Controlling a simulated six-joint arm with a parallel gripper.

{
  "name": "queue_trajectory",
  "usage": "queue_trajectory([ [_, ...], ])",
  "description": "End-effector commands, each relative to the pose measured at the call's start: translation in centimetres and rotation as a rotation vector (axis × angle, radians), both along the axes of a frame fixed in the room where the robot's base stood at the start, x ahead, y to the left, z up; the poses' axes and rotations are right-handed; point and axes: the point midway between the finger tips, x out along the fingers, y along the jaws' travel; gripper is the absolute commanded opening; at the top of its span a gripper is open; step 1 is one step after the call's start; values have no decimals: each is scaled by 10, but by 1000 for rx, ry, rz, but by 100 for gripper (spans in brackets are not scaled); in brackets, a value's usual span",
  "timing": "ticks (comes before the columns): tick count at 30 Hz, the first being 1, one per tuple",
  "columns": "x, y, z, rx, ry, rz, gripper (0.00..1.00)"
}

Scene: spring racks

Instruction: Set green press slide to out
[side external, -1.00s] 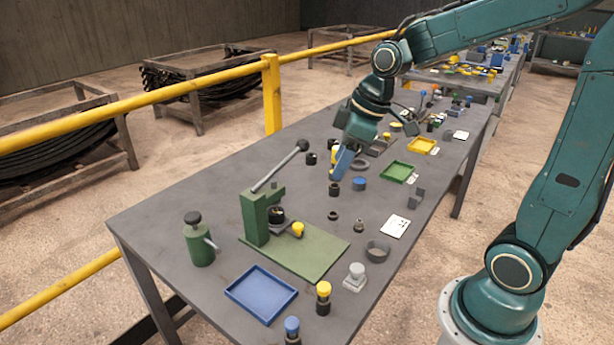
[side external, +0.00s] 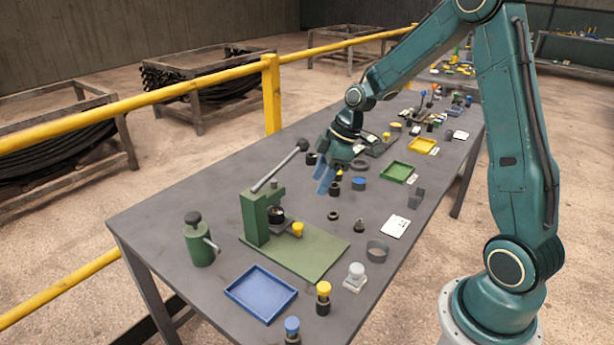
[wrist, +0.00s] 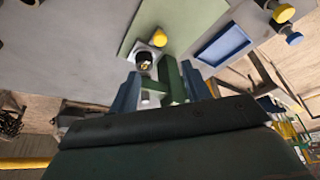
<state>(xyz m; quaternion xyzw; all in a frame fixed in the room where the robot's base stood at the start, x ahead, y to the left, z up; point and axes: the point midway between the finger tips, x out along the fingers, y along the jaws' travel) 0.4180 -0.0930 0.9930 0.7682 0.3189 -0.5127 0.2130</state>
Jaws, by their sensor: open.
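The green press (side external: 254,216) stands on its green base plate (side external: 322,254) toward the near left part of the table. Its long lever (side external: 278,168) tilts up to the right and ends in a dark knob. A grey slide with a yellow knob (side external: 297,229) sits low at the press's right side. In the wrist view the press (wrist: 172,80) and the yellow knob (wrist: 160,39) show beyond my fingers. My gripper (side external: 325,183) is open and empty, with blue fingers (wrist: 161,90), above the table behind and right of the press, apart from it.
A blue tray (side external: 261,294), a green canister (side external: 199,245) and yellow- and blue-topped posts stand around the press. Several small dark parts lie below and right of my gripper. A green tray (side external: 397,172) is farther right. The table's left rear area is clear.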

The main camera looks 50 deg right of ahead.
Motion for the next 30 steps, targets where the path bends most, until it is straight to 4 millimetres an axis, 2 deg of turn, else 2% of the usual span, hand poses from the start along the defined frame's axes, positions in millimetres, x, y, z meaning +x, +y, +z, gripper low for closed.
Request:
queue_trajectory([
  [5, 1, 2, -5, 0, 2, -1, 48],
  [11, 6, 7, -21, 0, 3, 0, 48],
  [30, 28, 30, -101, 0, 5, -1, 48],
])
